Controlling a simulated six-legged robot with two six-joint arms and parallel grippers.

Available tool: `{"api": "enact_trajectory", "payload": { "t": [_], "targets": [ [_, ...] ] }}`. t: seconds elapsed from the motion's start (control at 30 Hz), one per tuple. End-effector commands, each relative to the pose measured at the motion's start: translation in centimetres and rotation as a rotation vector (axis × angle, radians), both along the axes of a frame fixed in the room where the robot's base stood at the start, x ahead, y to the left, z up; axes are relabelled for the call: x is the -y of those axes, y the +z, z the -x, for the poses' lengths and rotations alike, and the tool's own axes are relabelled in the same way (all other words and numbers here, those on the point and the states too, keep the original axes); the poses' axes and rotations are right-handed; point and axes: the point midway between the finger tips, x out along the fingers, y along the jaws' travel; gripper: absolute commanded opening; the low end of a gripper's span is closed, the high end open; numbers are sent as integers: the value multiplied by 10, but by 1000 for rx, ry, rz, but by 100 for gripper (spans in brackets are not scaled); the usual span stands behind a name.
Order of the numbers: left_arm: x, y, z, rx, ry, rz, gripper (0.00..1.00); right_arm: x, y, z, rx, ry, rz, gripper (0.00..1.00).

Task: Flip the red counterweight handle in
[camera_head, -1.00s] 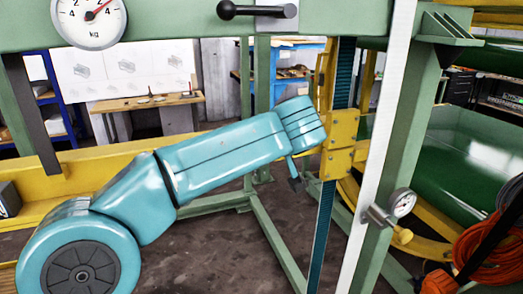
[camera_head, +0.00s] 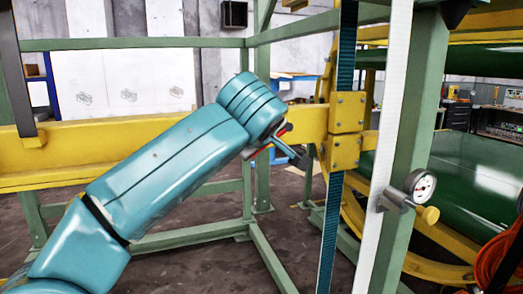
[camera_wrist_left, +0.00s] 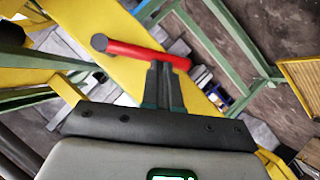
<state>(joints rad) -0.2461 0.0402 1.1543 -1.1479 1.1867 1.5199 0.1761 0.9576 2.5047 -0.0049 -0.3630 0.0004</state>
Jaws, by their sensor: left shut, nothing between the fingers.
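The red handle (camera_wrist_left: 135,50) shows in the left wrist view as a bar with a dark round end, against the yellow beam. In the head view only small red bits of it (camera_head: 284,129) show beside my teal wrist, which hides most of it. My left gripper (camera_wrist_left: 163,66) is shut and empty. Its fingertips overlap the right half of the bar in the wrist view; I cannot tell whether they touch it. In the head view the left gripper (camera_head: 303,161) points right, just left of the yellow bracket. My right gripper is not in view.
A yellow bracket (camera_head: 346,130) sits on the dark vertical toothed strip. A white post (camera_head: 392,110) and green post stand right of it, with a small gauge (camera_head: 421,185). The yellow beam (camera_head: 60,160) crosses behind my arm. Orange hose (camera_head: 495,250) lies at the right edge.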

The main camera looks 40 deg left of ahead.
Motion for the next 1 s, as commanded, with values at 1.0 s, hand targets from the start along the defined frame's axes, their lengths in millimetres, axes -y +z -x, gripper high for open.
{"api": "enact_trajectory", "payload": {
  "t": [1.0],
  "targets": [
    [18,-56,-35,751,-2,389,0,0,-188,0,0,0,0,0]
  ]
}}
